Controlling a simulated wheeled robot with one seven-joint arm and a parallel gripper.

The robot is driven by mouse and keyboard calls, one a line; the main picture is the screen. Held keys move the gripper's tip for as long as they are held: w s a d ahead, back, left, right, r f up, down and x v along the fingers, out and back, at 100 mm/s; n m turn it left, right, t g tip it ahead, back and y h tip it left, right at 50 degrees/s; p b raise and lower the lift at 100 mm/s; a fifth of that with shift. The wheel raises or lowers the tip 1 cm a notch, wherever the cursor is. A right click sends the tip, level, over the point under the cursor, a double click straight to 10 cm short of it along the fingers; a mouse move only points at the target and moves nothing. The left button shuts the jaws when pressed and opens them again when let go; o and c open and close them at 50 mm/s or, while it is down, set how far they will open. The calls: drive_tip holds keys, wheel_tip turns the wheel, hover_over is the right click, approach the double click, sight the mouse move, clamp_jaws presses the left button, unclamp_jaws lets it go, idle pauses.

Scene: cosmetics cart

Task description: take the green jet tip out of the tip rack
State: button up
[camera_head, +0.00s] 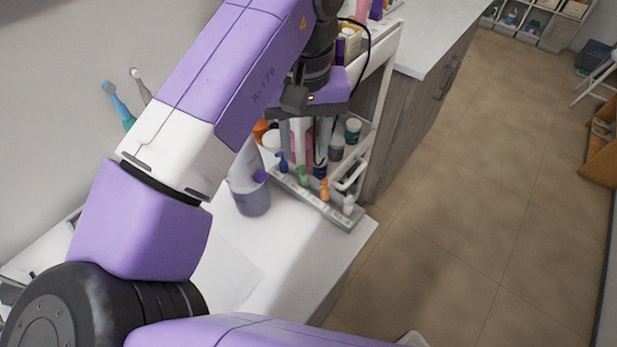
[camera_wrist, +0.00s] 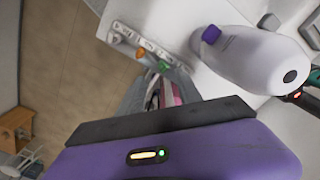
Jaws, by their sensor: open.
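The tip rack (camera_head: 316,200) is a narrow light-grey strip along the white surface, with a row of coloured tips standing upright. The green jet tip (camera_head: 303,175) stands in it between a blue tip (camera_head: 283,161) and an orange tip (camera_head: 325,189); a white tip (camera_head: 348,204) is at the near right end. In the wrist view the green tip (camera_wrist: 163,66) shows close to the fingers, and the orange tip (camera_wrist: 140,53) is farther left. My gripper (camera_head: 306,143) is open and empty, pointing down above and behind the tips. The blue tip is not clearly visible in the wrist view.
Several jars and tubes, including a green-lidded jar (camera_head: 353,130), stand behind the rack, close to my fingers. The white surface (camera_head: 300,245) in front is clear.

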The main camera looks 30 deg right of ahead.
sight(304, 175)
wheel_tip(304, 175, down, 8)
drive_tip(key=shift+w+a+r, duration=0.1)
drive_tip(key=shift+a+r, duration=0.05)
drive_tip(key=shift+r, duration=0.05)
idle(0.3)
clamp_jaws()
